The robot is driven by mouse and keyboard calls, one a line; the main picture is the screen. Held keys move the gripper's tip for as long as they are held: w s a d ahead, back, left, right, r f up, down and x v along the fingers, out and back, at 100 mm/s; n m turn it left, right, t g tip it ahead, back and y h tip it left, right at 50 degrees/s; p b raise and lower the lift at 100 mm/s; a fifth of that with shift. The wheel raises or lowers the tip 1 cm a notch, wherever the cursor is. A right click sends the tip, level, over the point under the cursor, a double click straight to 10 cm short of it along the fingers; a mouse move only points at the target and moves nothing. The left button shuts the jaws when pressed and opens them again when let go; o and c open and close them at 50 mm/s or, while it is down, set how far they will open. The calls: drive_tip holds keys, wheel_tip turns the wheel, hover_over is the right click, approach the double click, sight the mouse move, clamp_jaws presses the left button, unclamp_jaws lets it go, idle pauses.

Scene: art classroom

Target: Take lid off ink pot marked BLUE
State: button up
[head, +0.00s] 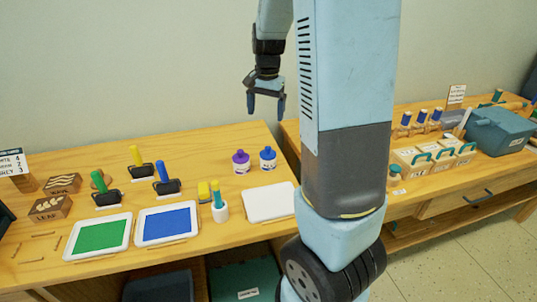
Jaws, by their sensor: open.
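Two small white ink pots stand side by side at the back right of the left table. One pot (268,166) has a blue lid (267,153). The other pot (241,169) has a purple lid (240,156). Both lids sit on their pots. The pots' labels are too small to read here. My gripper (266,107) is open and empty, pointing down. In the picture it hangs above the blue-lidded pot, well clear of it; its exact depth is hard to tell.
A white tray (269,203) lies in front of the pots. Green (100,236) and blue (167,223) ink trays, rollers on stands and a white cup (220,211) stand to the left. A gap separates this table from the right bench, which holds a teal box (500,132).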

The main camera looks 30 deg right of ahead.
sight(268, 147)
drive_tip(key=shift+m+g, duration=0.3)
drive_tip(key=shift+m, duration=0.1)
drive_tip(key=f, duration=0.5)
drive_tip(key=d+f, duration=0.1)
drive_tip(key=f, duration=0.4)
drive_tip(key=w+f, duration=0.1)
drive_tip(key=f, duration=0.5)
drive_tip(key=shift+w+d, duration=0.1)
drive_tip(key=shift+d, duration=0.05)
drive_tip(key=c, duration=1.1)
drive_tip(key=shift+r, duration=0.1)
